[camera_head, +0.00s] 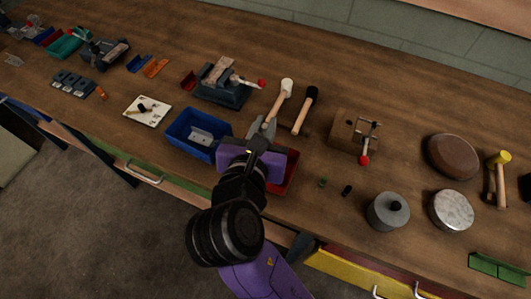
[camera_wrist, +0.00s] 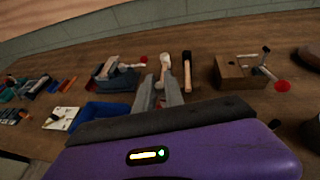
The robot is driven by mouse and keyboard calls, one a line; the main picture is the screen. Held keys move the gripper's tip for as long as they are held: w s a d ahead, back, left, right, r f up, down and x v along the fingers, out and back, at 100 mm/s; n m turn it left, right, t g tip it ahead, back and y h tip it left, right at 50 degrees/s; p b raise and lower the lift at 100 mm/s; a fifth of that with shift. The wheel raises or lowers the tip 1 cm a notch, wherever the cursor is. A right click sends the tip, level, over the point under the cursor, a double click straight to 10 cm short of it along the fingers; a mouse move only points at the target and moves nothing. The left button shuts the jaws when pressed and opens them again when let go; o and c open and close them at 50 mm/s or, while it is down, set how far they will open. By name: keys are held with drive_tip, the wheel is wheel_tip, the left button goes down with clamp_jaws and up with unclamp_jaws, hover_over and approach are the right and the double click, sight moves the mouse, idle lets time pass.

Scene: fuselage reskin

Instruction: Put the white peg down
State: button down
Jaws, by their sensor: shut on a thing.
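My gripper (camera_head: 263,132) is above the front part of the wooden bench, between the blue bin and the red bin. In the wrist view, my gripper's two grey fingers (camera_wrist: 159,95) point forward, nearly together, with a small pale bit between the tips that I take for the white peg. The peg is mostly hidden by the fingers, and its tilt cannot be told. A small green peg (camera_head: 322,182) and a small black peg (camera_head: 347,190) are on the bench to the right.
A blue bin (camera_head: 178,142) is left of my gripper and a red bin (camera_head: 290,174) is partly behind it. Two mallets (camera_head: 284,92) (camera_head: 306,108) lie beyond. A wooden block with a red-knobbed clamp (camera_head: 345,133) is to the right. Bare wood lies around the small pegs.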

wheel_tip(320, 180, down, 10)
drive_tip(key=shift+f+b, duration=0.1)
drive_tip(key=shift+b, duration=0.35)
drive_tip(key=shift+f, duration=0.6)
drive_tip(key=c, duration=1.4)
unclamp_jaws()
drive_tip(key=shift+c, duration=0.2)
drive_tip(key=shift+r, duration=0.55)
drive_tip(key=v, duration=1.2)
